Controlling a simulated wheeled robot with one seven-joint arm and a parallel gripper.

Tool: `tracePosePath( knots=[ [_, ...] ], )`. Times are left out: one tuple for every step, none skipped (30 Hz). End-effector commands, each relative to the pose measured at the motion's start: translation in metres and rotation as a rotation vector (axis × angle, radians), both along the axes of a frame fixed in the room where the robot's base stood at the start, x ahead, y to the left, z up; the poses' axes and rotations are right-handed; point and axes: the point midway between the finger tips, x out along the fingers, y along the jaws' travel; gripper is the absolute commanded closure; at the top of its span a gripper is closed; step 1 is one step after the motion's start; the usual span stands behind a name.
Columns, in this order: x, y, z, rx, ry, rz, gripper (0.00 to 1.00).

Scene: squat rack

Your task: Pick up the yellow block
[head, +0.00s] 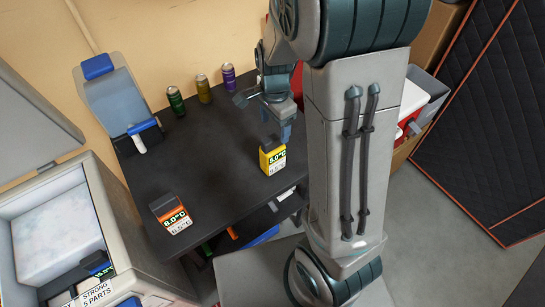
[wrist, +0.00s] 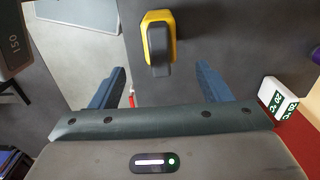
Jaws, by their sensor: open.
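The yellow block (head: 273,157) stands upright near the front right edge of the dark table (head: 205,150). It has a dark top and a white and green label reading 5.0°C. In the wrist view the yellow block (wrist: 159,38) shows from above, ahead of the fingers and roughly between their lines. My gripper (head: 281,118) is above and just behind the block in the head view. In the wrist view my gripper (wrist: 160,78) has its two blue fingers wide apart with nothing between them. The block and the fingers look apart.
An orange block (head: 172,213) stands at the table's front left. Green, gold and purple cans (head: 203,88) line the back edge. A grey and blue container (head: 112,95) is at the back left. An open cooler (head: 60,235) stands left. The table's middle is clear.

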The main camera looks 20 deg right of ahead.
Motion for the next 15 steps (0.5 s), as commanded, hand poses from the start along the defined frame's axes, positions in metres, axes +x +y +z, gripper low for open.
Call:
tracePosePath(
  knots=[
    [-0.001,0.000,-0.009,0.000,0.004,0.000,0.29],
    [-0.001,0.000,-0.012,0.000,0.003,0.000,0.29],
    [0.000,0.000,-0.016,0.001,0.001,0.000,0.29],
    [0.000,0.000,-0.018,0.001,0.001,0.000,0.29],
    [0.000,0.000,-0.019,0.001,0.001,0.000,0.29],
    [0.000,0.000,-0.021,0.000,0.000,0.000,0.29],
    [0.000,0.000,-0.022,0.000,0.000,0.000,0.29],
    [0.000,0.001,-0.024,0.000,0.000,0.001,0.29],
    [-0.001,0.001,-0.027,0.000,0.001,0.001,0.29],
    [-0.002,0.002,-0.031,0.000,0.003,0.001,0.29],
    [-0.002,0.003,-0.035,0.000,0.004,0.001,0.29],
    [-0.003,0.004,-0.041,0.000,0.004,0.001,0.29],
    [-0.003,0.005,-0.045,0.000,0.003,0.001,0.29],
    [-0.003,0.006,-0.049,0.000,0.004,0.002,0.29],
    [-0.003,0.007,-0.055,-0.001,0.003,0.002,0.29]
  ],
)
